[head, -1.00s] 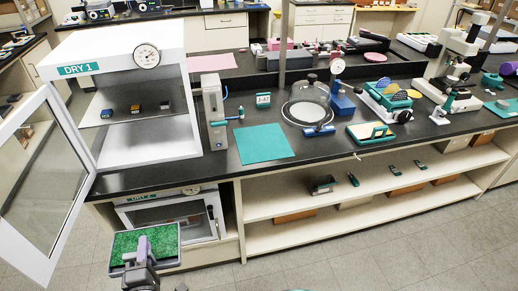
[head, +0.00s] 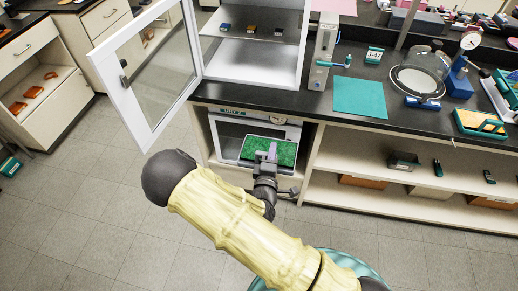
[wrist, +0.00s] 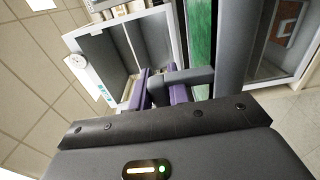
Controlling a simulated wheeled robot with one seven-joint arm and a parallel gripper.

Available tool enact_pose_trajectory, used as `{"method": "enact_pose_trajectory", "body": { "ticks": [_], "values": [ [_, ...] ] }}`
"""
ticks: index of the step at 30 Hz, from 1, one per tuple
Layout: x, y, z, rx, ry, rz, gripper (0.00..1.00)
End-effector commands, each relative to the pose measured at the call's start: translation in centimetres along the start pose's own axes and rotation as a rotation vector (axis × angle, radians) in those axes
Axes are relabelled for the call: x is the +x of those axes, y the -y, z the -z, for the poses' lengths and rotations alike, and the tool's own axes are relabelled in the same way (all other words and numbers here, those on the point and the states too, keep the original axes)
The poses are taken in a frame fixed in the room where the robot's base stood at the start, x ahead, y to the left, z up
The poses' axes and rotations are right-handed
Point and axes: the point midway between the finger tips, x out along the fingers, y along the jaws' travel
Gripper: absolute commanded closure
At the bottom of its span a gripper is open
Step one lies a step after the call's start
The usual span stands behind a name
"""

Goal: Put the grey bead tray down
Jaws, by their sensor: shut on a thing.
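The grey bead tray (head: 297,152), filled with green beads, is held up in front of the lower dry cabinet (head: 214,135) in the head view. It looks roughly level; whether its far edge is inside the cabinet, I cannot tell. My gripper (head: 268,155) is at the tray's near side, its purple fingers shut on it. In the wrist view my gripper (wrist: 162,90) has its purple fingers closed around a grey piece at the tray's edge. A strip of green beads (wrist: 201,40) shows beside it; most of the tray is hidden there.
The upper DRY 1 cabinet's glass door (head: 140,75) hangs open at left. The black bench (head: 310,103) carries a teal mat (head: 360,97). An open shelf (head: 370,178) holds a grey box (head: 404,161).

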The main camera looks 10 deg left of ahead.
Motion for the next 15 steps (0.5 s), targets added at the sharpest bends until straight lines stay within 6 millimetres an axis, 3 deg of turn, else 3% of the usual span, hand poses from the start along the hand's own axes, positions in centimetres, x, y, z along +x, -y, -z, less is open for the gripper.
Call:
{"method": "enact_pose_trajectory", "body": {
  "ticks": [7,15],
  "values": [
    [3.1,3.2,-7.4,-0.012,-0.002,0.001,1.0],
    [4.5,6.5,-14.8,-0.009,-0.031,0.003,1.0]
  ]
}}
